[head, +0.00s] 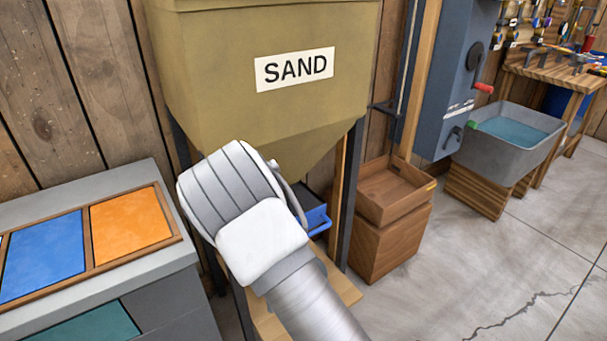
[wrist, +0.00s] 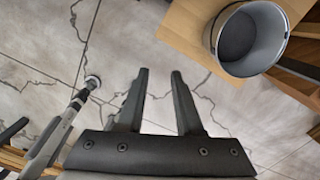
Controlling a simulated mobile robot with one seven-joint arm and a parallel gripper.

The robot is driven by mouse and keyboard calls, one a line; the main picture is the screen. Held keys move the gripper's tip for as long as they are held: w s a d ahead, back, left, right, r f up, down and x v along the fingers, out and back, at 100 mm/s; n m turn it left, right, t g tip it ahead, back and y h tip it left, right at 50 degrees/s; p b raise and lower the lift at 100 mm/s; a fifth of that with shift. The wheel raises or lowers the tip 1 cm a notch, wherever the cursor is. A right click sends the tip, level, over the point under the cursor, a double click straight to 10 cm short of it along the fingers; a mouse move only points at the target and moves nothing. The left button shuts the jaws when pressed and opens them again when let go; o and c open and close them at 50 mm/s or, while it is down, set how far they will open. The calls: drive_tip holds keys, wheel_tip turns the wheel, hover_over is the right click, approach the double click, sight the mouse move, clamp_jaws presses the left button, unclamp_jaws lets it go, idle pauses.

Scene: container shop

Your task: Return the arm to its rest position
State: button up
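My arm (head: 262,235) shows in the head view, bent in front of the sand hopper; its gripper is hidden there. In the wrist view my gripper (wrist: 159,73) has its two dark fingers apart with nothing between them. Below it is bare cracked concrete floor.
The hopper (head: 270,60) marked SAND stands close behind my arm, with a blue item (head: 314,217) under it. A cabinet with coloured panels (head: 125,222) is at left. A wooden box (head: 392,195) and a grey water trough (head: 535,150) are right. In the wrist view, a grey bucket (wrist: 218,48) stands on wood.

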drive_tip(key=s+d+r+n+y, duration=0.1)
drive_tip(key=s+d+r+n, duration=0.2)
drive_tip(key=r, duration=0.6)
drive_tip(key=d+r+n+t+y, duration=0.1)
drive_tip(key=d+r+n, duration=0.1)
drive_tip(key=r+n, duration=0.5)
drive_tip(key=s+d+r+n+y, duration=0.1)
drive_tip(key=s+d+r+n, duration=0.15)
drive_tip(key=r, duration=0.75)
drive_tip(key=s+d+r+n+t+h, duration=0.3)
drive_tip(key=s+d+r+n+t, duration=0.1)
drive_tip(key=s+d+r+n, duration=0.85)
wheel_tip(320, 180, up, 19)
drive_tip(key=s+d+p, duration=0.1)
drive_tip(key=p, duration=1.9)
drive_tip(key=shift+s+m+h, duration=0.3)
drive_tip(key=shift+m, duration=0.1)
